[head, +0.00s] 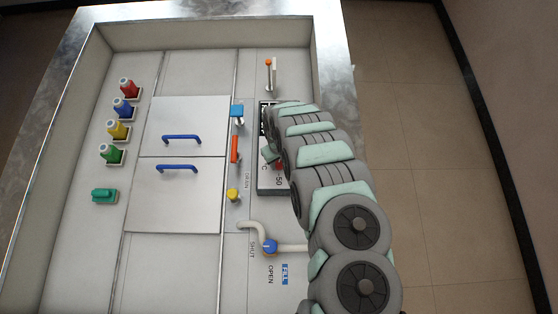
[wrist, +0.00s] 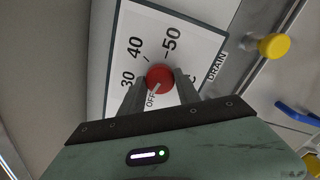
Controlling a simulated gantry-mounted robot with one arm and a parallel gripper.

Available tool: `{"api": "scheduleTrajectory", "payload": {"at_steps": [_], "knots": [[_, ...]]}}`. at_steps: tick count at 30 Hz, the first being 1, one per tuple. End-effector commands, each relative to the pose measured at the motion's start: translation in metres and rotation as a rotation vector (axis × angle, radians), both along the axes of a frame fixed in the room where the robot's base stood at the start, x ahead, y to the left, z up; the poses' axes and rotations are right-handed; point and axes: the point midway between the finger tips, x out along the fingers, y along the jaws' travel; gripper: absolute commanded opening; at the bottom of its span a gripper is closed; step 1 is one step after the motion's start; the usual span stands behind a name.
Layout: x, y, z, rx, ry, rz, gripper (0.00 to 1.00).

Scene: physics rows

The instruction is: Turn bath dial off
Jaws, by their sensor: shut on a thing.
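The bath dial (wrist: 158,74) is a round red knob on a white plate (wrist: 205,45) marked 30, 40, 50 and OFF. My gripper (wrist: 160,82) is shut on the dial, one dark finger on each side of it. A pale pointer line on the knob runs toward the OFF mark. In the head view my arm covers most of the dial plate (head: 265,188), and the dial is largely hidden behind my gripper (head: 277,160).
Left of the plate are a blue lever (head: 237,111), an orange-red lever (head: 235,150) and a yellow knob (head: 232,195). A blue FILL valve (head: 269,247) with a curved pipe sits below. An orange-tipped lever (head: 269,64) stands above.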

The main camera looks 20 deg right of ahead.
Motion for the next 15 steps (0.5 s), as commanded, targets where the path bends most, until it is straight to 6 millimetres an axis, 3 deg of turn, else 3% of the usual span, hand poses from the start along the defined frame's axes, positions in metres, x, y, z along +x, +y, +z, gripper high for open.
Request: {"api": "scheduleTrajectory", "payload": {"at_steps": [15], "knots": [[0.0002, 0.0, 0.0001, 0.0, -0.001, 0.242, 0.0]]}}
